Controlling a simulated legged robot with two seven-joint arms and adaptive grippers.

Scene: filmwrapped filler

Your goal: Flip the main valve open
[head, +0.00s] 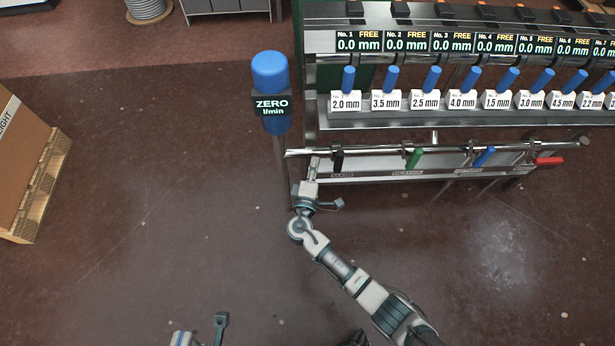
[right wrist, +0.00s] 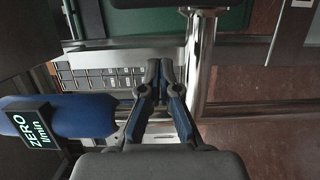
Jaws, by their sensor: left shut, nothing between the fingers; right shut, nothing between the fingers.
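A row of lever valves sits on the low horizontal pipe in the head view. The leftmost lever is black (head: 338,158) and stands above a label plate too small to read surely; I take it as the main valve. My right gripper (head: 315,163) is just left of this black lever, at the pipe's left end. In the right wrist view its fingers (right wrist: 160,68) are shut with nothing between them, beside a chrome pipe (right wrist: 200,65). I cannot tell whether they touch anything. My left gripper (head: 182,338) shows only partly at the bottom edge, its fingertips unclear.
A blue meter reading ZERO l/min (head: 271,105) stands left of the rack; it also shows in the wrist view (right wrist: 85,115). Green (head: 414,158), blue (head: 485,156) and red (head: 548,161) levers are further right. Blue-handled numbered stations line the rack. A pallet (head: 45,185) stands left.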

